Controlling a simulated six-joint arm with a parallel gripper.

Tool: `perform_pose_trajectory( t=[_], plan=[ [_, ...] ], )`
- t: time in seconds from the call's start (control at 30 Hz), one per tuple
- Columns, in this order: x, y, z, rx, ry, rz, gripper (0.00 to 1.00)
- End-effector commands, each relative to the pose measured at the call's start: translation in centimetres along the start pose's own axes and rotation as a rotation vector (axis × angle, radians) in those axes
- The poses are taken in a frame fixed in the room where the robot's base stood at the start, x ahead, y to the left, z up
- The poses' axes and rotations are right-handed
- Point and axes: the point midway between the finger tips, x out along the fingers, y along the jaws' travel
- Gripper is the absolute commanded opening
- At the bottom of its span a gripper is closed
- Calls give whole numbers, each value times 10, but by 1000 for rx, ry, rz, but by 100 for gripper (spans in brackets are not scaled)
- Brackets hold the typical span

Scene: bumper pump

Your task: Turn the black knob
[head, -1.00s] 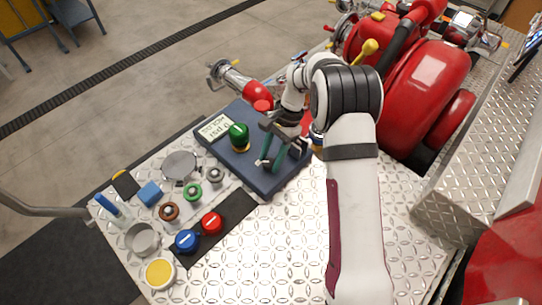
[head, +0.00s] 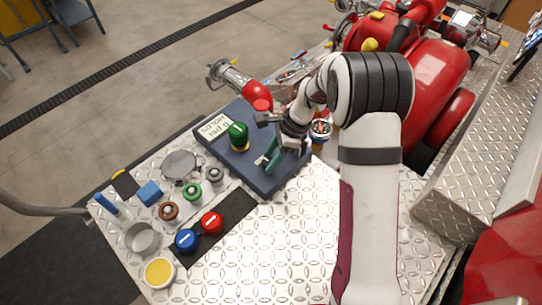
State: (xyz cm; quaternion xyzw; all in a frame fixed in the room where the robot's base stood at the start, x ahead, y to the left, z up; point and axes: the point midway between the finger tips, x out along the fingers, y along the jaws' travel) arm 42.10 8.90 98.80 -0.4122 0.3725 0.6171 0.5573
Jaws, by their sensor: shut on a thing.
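My gripper (head: 268,160) is low over the right part of the dark blue panel (head: 214,153), with teal-green and white parts at its end. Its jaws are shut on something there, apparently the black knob. I cannot clearly make out the knob, as my gripper and wrist cover that spot. How far the knob is turned cannot be seen.
A green knob (head: 238,134) on a yellow base and a paper label (head: 214,127) are left of my gripper. A red-ended fitting (head: 257,91) lies behind; a round gauge (head: 320,128) is right.

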Motion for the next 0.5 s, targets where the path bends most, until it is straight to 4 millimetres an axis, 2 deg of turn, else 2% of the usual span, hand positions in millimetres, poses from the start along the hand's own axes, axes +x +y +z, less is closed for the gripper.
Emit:
perform_pose_trajectory(
  t=[0.5],
  plan=[
    [0,1,0,109,0,-45,0]
  ],
)
